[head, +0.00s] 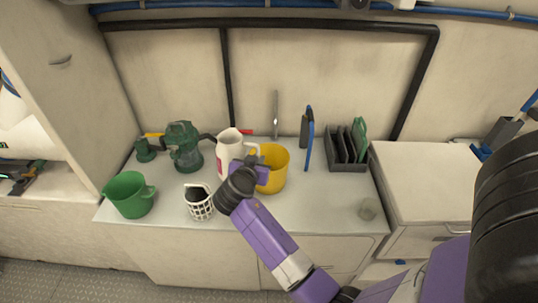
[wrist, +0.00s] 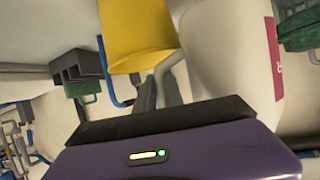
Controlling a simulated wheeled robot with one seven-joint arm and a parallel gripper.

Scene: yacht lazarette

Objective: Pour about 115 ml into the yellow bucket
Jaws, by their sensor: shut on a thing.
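The yellow bucket (head: 275,172) stands on the white counter, just right of a white jug (head: 229,155) with a red mark. My gripper (head: 249,172) is shut on the jug's handle, in front of the bucket in the head view. The jug looks about upright; whether its base touches the counter is hidden by my arm. In the wrist view the jug (wrist: 222,55) fills the upper right, the bucket (wrist: 138,35) is beside it, and my dark fingers (wrist: 160,92) are at the handle. The liquid inside either is not visible.
A green jug (head: 129,195) and a white lattice basket (head: 199,203) stand at the counter's front left. A green pump-like device (head: 184,147) is behind them. A dark rack (head: 346,152) and a blue board (head: 309,140) stand right.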

